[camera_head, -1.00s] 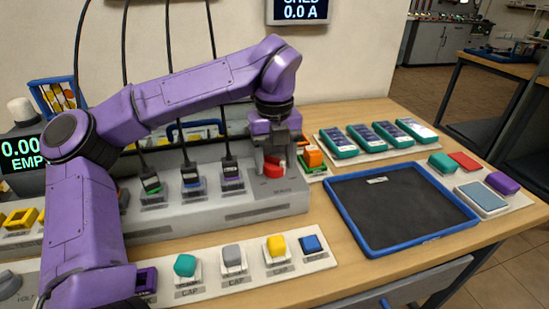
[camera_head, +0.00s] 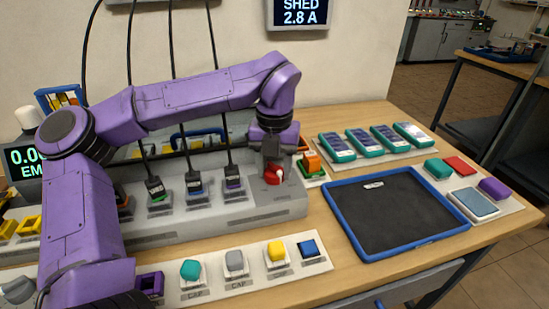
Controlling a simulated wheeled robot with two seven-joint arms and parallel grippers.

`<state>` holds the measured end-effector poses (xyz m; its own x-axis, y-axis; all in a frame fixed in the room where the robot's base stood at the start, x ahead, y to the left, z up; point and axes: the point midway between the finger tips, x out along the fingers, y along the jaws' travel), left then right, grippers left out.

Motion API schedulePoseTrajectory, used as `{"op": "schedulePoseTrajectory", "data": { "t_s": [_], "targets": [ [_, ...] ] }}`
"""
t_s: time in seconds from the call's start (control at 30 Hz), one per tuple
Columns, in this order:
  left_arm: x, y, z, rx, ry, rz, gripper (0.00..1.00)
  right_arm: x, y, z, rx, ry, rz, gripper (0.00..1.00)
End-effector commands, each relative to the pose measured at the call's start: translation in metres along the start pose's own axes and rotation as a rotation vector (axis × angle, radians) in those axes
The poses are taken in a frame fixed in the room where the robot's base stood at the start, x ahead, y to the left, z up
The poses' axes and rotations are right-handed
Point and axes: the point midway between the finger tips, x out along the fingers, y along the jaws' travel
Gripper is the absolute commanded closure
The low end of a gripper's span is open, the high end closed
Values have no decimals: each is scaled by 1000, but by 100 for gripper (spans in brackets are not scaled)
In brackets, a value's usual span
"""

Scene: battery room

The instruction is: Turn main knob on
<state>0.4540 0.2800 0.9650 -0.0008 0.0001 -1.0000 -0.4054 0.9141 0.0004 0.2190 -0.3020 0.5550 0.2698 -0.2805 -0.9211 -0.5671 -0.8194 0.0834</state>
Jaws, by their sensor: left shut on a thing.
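The main knob (camera_head: 274,175) is red with a white mark and sits at the right end of the grey panel (camera_head: 270,212). My left gripper (camera_head: 272,163) points down over the knob and is shut on it; the fingers partly hide it. The wall display (camera_head: 298,13) reads "SHED 2.8 A". My right gripper is not in view.
A blue-rimmed black tray (camera_head: 345,230) lies right of the panel. Teal battery packs (camera_head: 373,142) stand in a row behind it. A strip of coloured caps (camera_head: 235,262) lies in front of the panel. Black cables rise from the plugs (camera_head: 194,183).

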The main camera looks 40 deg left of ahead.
Motion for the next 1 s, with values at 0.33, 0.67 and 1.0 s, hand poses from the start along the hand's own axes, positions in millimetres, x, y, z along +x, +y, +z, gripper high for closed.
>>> {"op": "schedulePoseTrajectory", "data": {
  "t_s": [0.33,0.67,1.0],
  "targets": [
    [-7,0,0,326,0,0,81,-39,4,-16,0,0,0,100],
    [-8,0,0,641,0,-1,81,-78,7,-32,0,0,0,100],
    [-7,0,0,926,-1,0,81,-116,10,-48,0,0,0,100]
  ]
}}
